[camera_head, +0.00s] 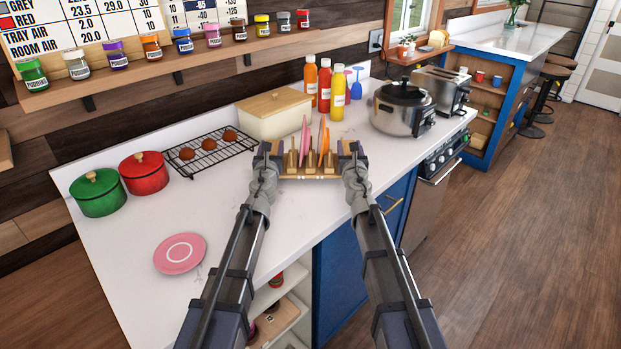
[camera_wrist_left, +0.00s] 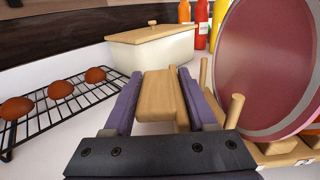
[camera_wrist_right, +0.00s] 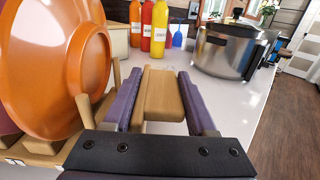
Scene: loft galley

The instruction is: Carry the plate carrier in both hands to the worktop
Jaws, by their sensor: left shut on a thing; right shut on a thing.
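The wooden plate carrier (camera_head: 310,177) is between my two grippers at the worktop's (camera_head: 225,215) front edge. It looks level, with pink (camera_head: 304,140) and orange (camera_head: 322,142) plates upright between its pegs. My left gripper (camera_head: 267,150) is shut on its left wooden handle, seen between the fingers in the left wrist view (camera_wrist_left: 160,95). My right gripper (camera_head: 348,150) is shut on its right handle, also between the fingers in the right wrist view (camera_wrist_right: 160,97). I cannot tell whether the carrier's base touches the worktop.
Behind the carrier stand a cream bin (camera_head: 273,117), sauce bottles (camera_head: 325,85) and a steel cooker (camera_head: 400,110). A rack with buns (camera_head: 205,157), red (camera_head: 144,174) and green (camera_head: 98,194) pots are left. A pink plate (camera_head: 180,254) lies flat front left. The white surface between is clear.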

